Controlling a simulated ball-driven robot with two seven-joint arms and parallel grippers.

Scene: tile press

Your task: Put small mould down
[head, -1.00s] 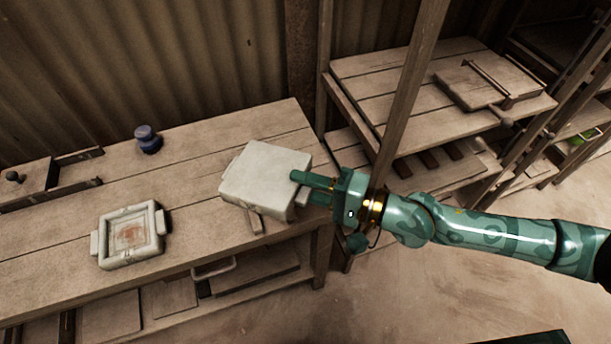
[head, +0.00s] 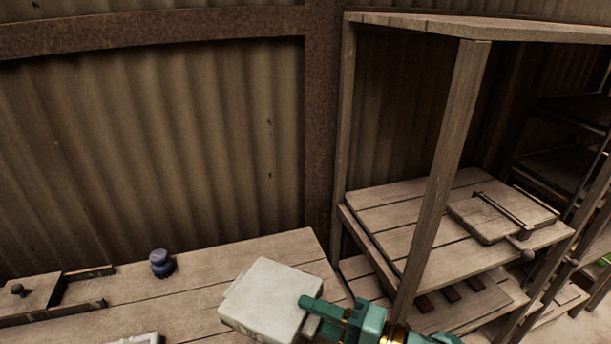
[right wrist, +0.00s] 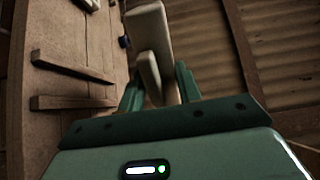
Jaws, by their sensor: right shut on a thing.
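The small mould, a pale, off-white block (head: 270,302), is at the right end of the wooden workbench (head: 205,300) in the head view. My right gripper (head: 308,318) is shut on its right side. In the right wrist view the gripper's two green fingers (right wrist: 160,90) are on either side of a pale lug of the mould (right wrist: 150,28). I cannot tell whether the mould touches the bench top. A second pale mould (head: 140,339) is mostly cut off at the bottom edge of the head view. My left gripper does not show.
A dark blue jar (head: 161,264) stands on the bench left of the held mould. A wooden slide with a knob (head: 30,294) is at the far left. A shelf rack (head: 440,225) with upright posts stands close on the right. Bench top around the jar is clear.

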